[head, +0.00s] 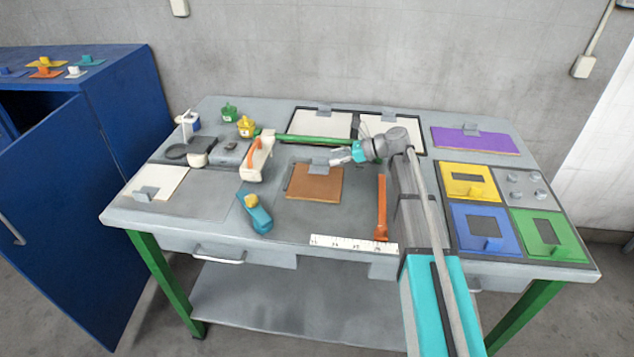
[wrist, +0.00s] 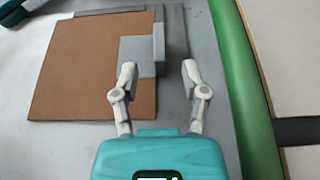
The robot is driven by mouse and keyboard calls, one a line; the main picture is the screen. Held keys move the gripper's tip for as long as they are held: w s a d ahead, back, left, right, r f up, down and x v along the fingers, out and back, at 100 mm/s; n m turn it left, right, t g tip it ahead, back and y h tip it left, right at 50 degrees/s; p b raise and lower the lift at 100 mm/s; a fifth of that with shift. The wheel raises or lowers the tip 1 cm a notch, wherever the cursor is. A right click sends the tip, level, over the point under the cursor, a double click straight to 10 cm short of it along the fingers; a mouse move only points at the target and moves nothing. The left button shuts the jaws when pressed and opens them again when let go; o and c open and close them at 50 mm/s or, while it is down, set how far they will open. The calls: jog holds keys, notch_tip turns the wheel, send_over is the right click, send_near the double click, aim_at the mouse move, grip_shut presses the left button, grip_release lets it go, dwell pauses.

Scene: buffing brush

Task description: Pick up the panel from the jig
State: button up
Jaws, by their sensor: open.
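A brown square panel (head: 314,184) lies flat near the middle of the table, with a grey upright handle (head: 319,165) on its back edge. In the wrist view the panel (wrist: 88,65) fills the left side, and its handle (wrist: 158,45) stands just beyond the fingertips, roughly between their lines. Thin dark strips edge the panel; they may be the jig, but I cannot tell. My gripper (head: 342,156) is at the panel's back right, fingers pointing left. In the wrist view my gripper (wrist: 158,68) is open and empty, apart from the handle.
A green bar (head: 312,140) lies behind the panel, in front of white panels (head: 320,125).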

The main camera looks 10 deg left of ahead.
aim_at(327, 159)
jog(key=shift+b+x, duration=0.45)
jog(key=shift+x, duration=1.15)
jog(key=shift+c, duration=0.3)
grip_shut()
